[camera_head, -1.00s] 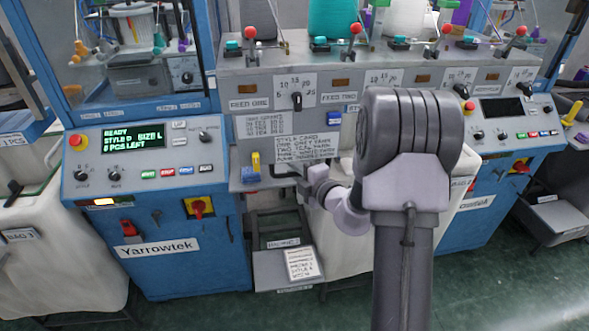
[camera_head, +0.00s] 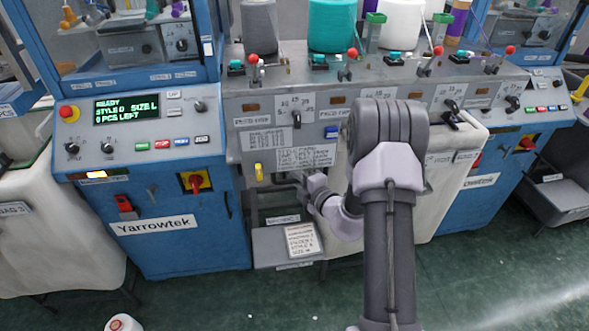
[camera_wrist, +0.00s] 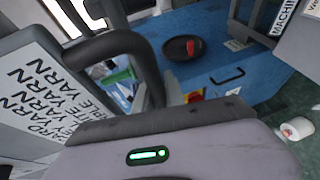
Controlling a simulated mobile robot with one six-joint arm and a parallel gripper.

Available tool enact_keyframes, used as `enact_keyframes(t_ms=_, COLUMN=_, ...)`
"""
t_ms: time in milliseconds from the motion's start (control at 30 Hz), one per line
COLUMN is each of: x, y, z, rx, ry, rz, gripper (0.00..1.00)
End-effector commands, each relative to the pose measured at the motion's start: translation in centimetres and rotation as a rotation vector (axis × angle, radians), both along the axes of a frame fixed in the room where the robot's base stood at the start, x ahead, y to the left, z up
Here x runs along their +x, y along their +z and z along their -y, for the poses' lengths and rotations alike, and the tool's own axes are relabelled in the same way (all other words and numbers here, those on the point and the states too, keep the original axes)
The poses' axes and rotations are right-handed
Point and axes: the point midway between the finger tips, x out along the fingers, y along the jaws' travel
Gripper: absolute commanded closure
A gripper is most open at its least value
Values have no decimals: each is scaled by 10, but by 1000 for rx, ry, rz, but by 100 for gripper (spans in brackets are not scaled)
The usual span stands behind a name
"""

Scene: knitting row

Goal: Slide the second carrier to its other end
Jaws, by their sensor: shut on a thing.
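My gripper (camera_head: 296,180) is low in front of the grey feed panel (camera_head: 235,130), under the style card (camera_head: 305,156). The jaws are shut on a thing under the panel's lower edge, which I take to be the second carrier. The grip itself is hidden. A small yellow block (camera_head: 259,171) sits left of the gripper on the lower edge. A blue block (camera_head: 331,131) sits higher on the panel.
Yarn cones, such as a teal one (camera_head: 331,25), and red-knobbed levers stand above. The left blue machine (camera_head: 150,190) reads READY. A shelf with a paper (camera_head: 302,240) is below the gripper. A white bin (camera_head: 455,195) is right. A white and red item (camera_head: 124,323) lies on the floor.

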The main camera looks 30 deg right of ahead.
Motion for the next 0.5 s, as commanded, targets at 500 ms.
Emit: enact_keyframes(t_ms=500, x=-3, y=-11, z=-2, rx=2, ry=2, rz=-14, gripper=66)
